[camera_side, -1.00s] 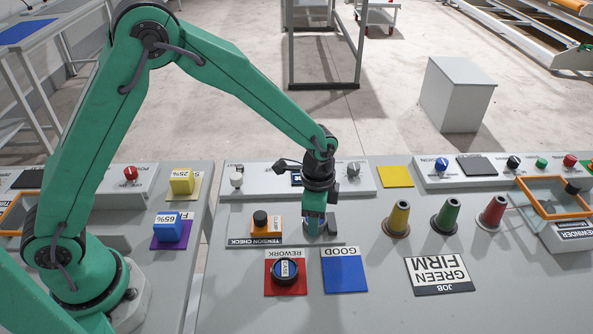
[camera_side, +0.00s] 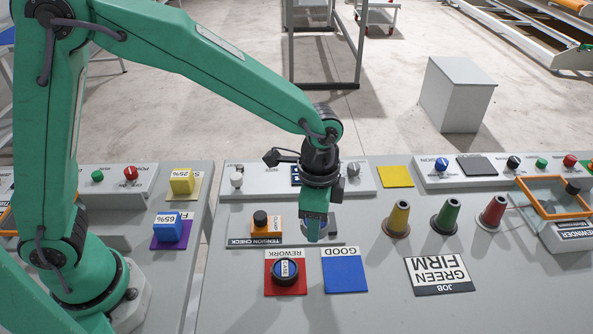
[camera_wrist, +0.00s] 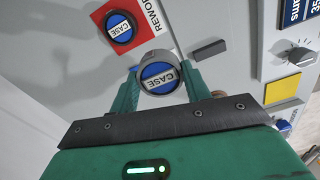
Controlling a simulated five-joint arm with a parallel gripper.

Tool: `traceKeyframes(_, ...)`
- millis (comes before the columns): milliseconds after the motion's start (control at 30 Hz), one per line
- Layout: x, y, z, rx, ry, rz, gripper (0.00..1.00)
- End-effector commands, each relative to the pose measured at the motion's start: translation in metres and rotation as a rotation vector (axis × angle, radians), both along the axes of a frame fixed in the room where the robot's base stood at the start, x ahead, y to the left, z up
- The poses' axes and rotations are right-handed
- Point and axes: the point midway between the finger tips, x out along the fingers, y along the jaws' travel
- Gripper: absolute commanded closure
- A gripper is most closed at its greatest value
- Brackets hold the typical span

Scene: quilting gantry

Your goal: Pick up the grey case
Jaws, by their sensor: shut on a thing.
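The grey case (camera_wrist: 150,60) is a short round piece with a grey rim and a blue "CASE" label on top. In the wrist view it sits between the two green fingers of my gripper (camera_wrist: 160,80), which is shut on it. In the side view my gripper (camera_side: 314,238) points down just behind the blue GOOD pad (camera_side: 345,272), and its fingers hide most of the case. I cannot tell how high the case is. A similar dark-rimmed case (camera_side: 285,271) lies on the red REWORK pad (camera_side: 271,291); it also shows in the wrist view (camera_wrist: 121,28).
The orange clamp block (camera_side: 264,231) of the tension check stands left of my gripper. Yellow, green (camera_side: 446,217) and red cones stand to the right. A control panel (camera_side: 265,178) lies behind. The table in front of the GOOD pad is clear.

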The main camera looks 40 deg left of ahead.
Motion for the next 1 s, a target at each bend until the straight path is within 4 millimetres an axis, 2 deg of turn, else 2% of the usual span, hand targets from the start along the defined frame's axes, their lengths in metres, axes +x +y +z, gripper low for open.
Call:
traceKeyframes(100,-0.013,-0.010,0.010,0.000,0.000,-0.003,0.76)
traceKeyframes(300,-0.024,-0.019,0.018,0.000,0.000,0.000,0.76)
traceKeyframes(1000,-0.027,-0.021,0.020,0.001,0.001,0.000,0.76)
